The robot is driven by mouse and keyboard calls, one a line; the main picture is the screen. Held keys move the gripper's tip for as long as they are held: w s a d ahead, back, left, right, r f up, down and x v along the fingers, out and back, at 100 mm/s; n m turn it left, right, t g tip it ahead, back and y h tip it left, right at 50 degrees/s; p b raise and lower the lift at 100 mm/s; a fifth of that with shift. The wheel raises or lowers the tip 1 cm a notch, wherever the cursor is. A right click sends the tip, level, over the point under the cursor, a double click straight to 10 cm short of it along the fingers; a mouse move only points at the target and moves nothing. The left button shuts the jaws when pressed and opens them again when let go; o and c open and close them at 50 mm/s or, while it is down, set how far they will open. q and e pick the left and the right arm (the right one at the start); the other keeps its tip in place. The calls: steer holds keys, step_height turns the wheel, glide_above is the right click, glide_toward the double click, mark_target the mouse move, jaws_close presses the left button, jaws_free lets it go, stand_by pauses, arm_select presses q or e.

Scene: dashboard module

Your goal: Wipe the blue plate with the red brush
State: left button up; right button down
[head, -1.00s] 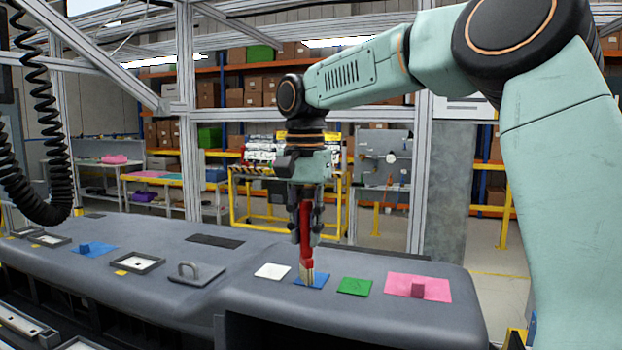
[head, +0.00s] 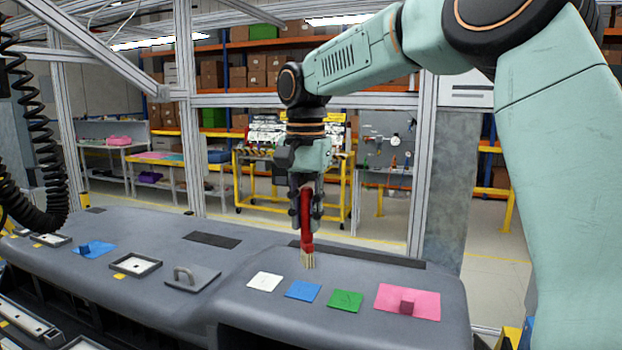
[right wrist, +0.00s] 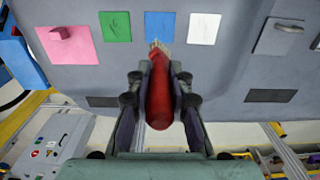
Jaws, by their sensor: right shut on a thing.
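The red brush (head: 306,215) is upright in my right gripper (head: 306,208), bristles down. My right gripper is shut on its handle. The pale bristles (head: 308,261) end just behind the flat blue plate (head: 302,291) in the head view, apart from it in the picture; their height above the dashboard is hard to tell. In the right wrist view the brush (right wrist: 159,95) lies between the fingers (right wrist: 158,82), and its bristles overlap the near edge of the blue plate (right wrist: 160,25). My left gripper is not in view.
On the dashboard (head: 240,300), a white plate (head: 264,282) and a green plate (head: 345,301) flank the blue one. A pink plate (head: 425,304) with a small block (head: 407,301) lies right. A handled grey plate (head: 192,279) and another blue plate (head: 83,252) with a block lie left.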

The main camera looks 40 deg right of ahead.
mark_target(305, 188)
steer(key=shift+r+p, duration=0.7)
steer(key=shift+r, duration=0.25)
steer(key=shift+a+r+p, duration=0.15)
steer(key=shift+r+p, duration=0.45)
steer(key=shift+r, duration=0.1)
steer(key=shift+w+r+p, duration=0.1)
steer(key=shift+r+p, duration=0.2)
steer(key=shift+r, duration=0.05)
steer(key=shift+d+f, duration=0.1)
steer(key=shift+d, duration=0.2)
steer(key=shift+a, duration=0.25)
steer(key=shift+d, duration=0.15)
